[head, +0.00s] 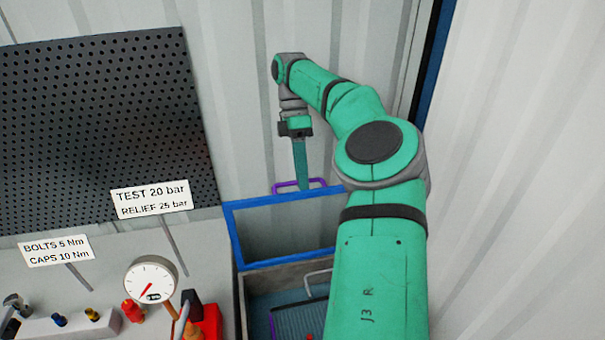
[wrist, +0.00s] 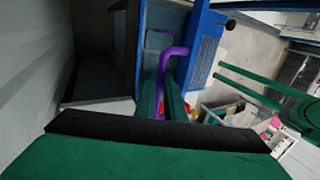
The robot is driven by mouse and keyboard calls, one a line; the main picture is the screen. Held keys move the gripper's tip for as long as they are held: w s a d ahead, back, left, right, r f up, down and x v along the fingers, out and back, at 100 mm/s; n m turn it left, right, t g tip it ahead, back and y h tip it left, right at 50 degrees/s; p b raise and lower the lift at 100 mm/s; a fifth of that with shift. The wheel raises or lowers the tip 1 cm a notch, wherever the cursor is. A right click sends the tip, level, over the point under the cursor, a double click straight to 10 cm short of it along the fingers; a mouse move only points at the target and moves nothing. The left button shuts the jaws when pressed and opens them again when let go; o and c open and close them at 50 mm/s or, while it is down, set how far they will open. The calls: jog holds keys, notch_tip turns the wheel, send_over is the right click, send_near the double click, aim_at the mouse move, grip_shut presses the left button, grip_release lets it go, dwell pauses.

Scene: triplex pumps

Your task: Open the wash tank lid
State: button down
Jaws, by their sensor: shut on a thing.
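The wash tank lid (head: 229,225) is a blue-framed panel. It stands raised at the back of the wash tank (head: 243,308), below and left of my arm. A purple handle (head: 280,186) is on its upper edge. My gripper (head: 303,184) points down and is shut on this handle. In the wrist view the purple handle (wrist: 168,55) passes between the two green fingers of my gripper (wrist: 162,95). The inside of the tank shows below the lid. My arm hides the right side of the lid and tank.
A basket with a grey handle (head: 309,283) sits in the tank. Left of it, the bench holds a pressure gauge (head: 150,280), a red object (head: 208,322) and sign posts. A pegboard (head: 100,130) and corrugated wall (head: 235,60) stand behind.

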jog(key=shift+w+f, duration=0.25)
jog(key=shift+s+a, duration=0.1)
jog(key=shift+s, duration=0.1)
jog(key=c, duration=1.9)
grip_release()
jog(key=shift+o, duration=0.3)
jog(key=shift+s+d+r, duration=0.1)
jog(key=shift+d, duration=0.15)
jog(key=shift+a, duration=0.15)
